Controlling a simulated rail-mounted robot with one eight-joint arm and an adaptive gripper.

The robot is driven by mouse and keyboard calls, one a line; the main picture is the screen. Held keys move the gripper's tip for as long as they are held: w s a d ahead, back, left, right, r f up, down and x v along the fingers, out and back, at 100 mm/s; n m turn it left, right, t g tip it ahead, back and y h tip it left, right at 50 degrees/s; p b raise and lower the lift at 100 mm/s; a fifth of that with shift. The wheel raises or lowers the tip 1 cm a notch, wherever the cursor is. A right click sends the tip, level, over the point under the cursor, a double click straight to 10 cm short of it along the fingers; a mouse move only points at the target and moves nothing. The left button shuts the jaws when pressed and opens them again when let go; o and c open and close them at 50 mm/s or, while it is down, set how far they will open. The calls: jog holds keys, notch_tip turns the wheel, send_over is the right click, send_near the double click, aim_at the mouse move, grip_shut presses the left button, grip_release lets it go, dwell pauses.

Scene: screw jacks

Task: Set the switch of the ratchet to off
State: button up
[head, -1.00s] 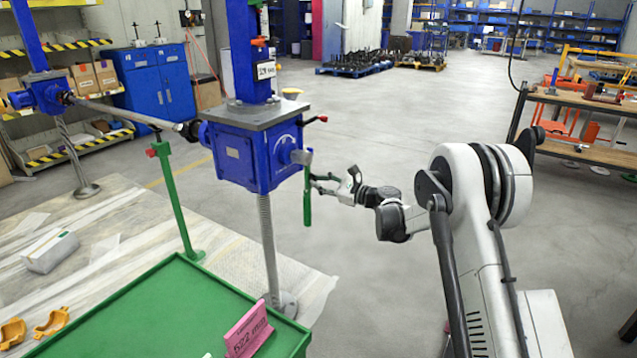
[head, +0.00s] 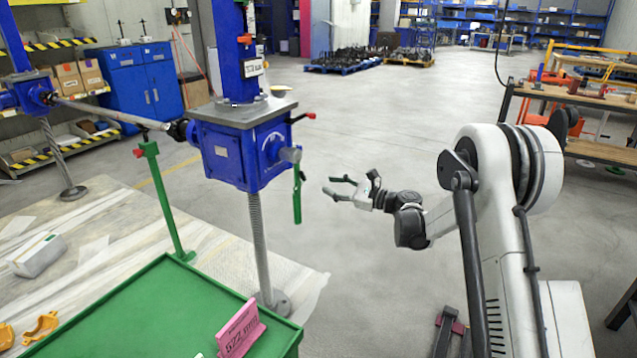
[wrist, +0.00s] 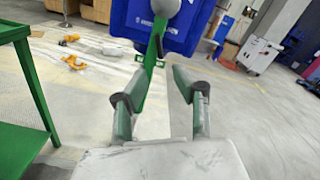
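The ratchet hangs on the right side of the blue screw jack (head: 240,155), with a round grey head (head: 290,155) and a green handle (head: 297,196) pointing down. My gripper (head: 331,186) is right of the handle, apart from it, with its fingers spread and nothing between them. In the wrist view, the open gripper (wrist: 160,82) points toward the ratchet. The ratchet's grey head (wrist: 165,7) is at the top edge and its handle (wrist: 156,45) hangs below it, beyond the fingertips. The switch is too small to make out.
A green table (head: 130,315) with a pink sign (head: 240,328) stands at front left. A threaded spindle (head: 258,240) runs down below the jack. A red-tipped lever (head: 305,116) sticks out above the ratchet. The floor around my gripper is clear.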

jog(key=shift+v, duration=1.55)
jog(key=s+d+r+n+g+h+p, duration=0.2)
jog(key=s+r+n+h+p, duration=0.45)
jog(key=s+r, duration=1.2)
jog(key=s+d+n+h+p, duration=0.1)
jog(key=s+d+n+h, duration=0.2)
jog(key=s, duration=0.7)
jog(key=s+d+n+h+p, duration=0.1)
jog(key=s+d+n+h, duration=0.2)
jog(key=s, duration=0.7)
jog(key=s+d+n+h+p, duration=0.2)
jog(key=s+d+n, duration=0.4)
jog(key=s, duration=0.5)
jog(key=shift+h, duration=0.65)
